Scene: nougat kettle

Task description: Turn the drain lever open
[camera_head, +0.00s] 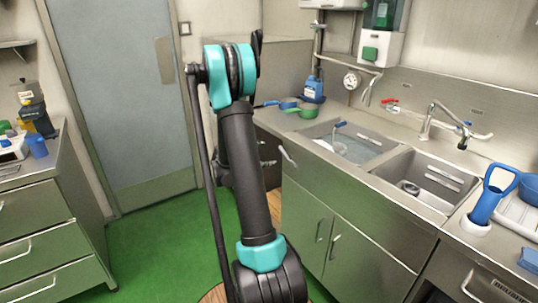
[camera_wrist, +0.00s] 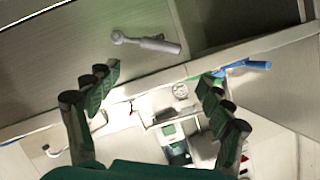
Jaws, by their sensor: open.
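The drain lever, a grey handle with a round pivot end, is on the metal front of the sink unit in the wrist view (camera_wrist: 147,42). It also shows as a pale slanted handle below the counter edge in the head view (camera_head: 287,155). My gripper (camera_wrist: 160,78) is open and empty, its green-padded fingers apart on either side. In the wrist picture the lever appears above the gap between the fingertips; I see no contact. My gripper is not visible in the head view.
The sink has a left basin (camera_head: 352,145) with a blue-handled item, and a right basin (camera_head: 412,183). A faucet (camera_head: 428,122) stands behind them. A blue scoop (camera_head: 488,198) is at the right. Cabinet doors (camera_head: 335,235) lie below. The green floor (camera_head: 160,240) at left is clear.

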